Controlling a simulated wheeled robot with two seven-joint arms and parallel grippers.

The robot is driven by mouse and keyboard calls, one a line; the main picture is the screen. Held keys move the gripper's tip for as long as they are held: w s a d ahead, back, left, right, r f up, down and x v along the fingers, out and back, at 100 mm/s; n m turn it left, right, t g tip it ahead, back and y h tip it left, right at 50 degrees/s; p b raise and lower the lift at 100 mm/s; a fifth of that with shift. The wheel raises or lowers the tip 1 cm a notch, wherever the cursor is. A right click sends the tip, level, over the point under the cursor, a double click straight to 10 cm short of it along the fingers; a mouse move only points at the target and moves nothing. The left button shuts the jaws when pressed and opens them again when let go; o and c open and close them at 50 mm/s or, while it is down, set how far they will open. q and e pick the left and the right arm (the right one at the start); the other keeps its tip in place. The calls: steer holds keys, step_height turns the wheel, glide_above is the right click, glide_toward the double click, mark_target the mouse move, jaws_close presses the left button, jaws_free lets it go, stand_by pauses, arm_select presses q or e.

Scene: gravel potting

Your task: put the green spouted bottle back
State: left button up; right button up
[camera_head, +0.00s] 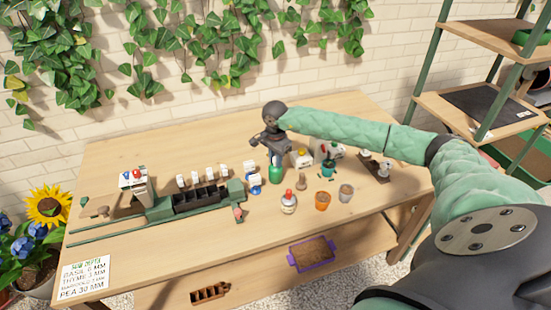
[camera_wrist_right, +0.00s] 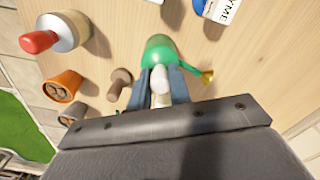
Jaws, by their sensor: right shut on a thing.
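The green spouted bottle (camera_head: 275,174) stands near the middle of the table in the head view. My right gripper (camera_head: 272,150) comes down on it from above and is shut on its upper part. In the right wrist view the bottle's green body (camera_wrist_right: 157,49) shows between the fingers of my right gripper (camera_wrist_right: 160,82), with a pale top and a brass-coloured spout tip (camera_wrist_right: 207,75) to the right. Whether its base touches the table I cannot tell. My left gripper is not in view.
Near the bottle are a red-topped jar (camera_head: 288,202), an orange pot (camera_head: 323,200), a grey pot (camera_head: 346,192) and a small brown tool (camera_head: 301,182). White-and-blue packets (camera_head: 254,183) stand just left. A dark tray on a green rail (camera_head: 200,199) lies further left.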

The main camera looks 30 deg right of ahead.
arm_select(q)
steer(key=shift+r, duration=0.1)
arm_select(e)
steer(key=shift+f, duration=0.1)
steer(key=o, duration=0.8)
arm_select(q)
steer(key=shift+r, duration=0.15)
arm_select(e)
steer(key=shift+o, duration=0.2)
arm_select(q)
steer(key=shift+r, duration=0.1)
arm_select(e)
steer(key=shift+r, duration=0.5)
steer(key=shift+w+r+b, duration=0.1)
steer(key=shift+r+b, duration=0.45)
steer(key=shift+r, duration=0.2)
arm_select(q)
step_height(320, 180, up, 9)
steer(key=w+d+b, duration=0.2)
steer(key=b, duration=0.1)
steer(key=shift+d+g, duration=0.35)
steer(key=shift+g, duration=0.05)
arm_select(e)
step_height(320, 180, up, 10)
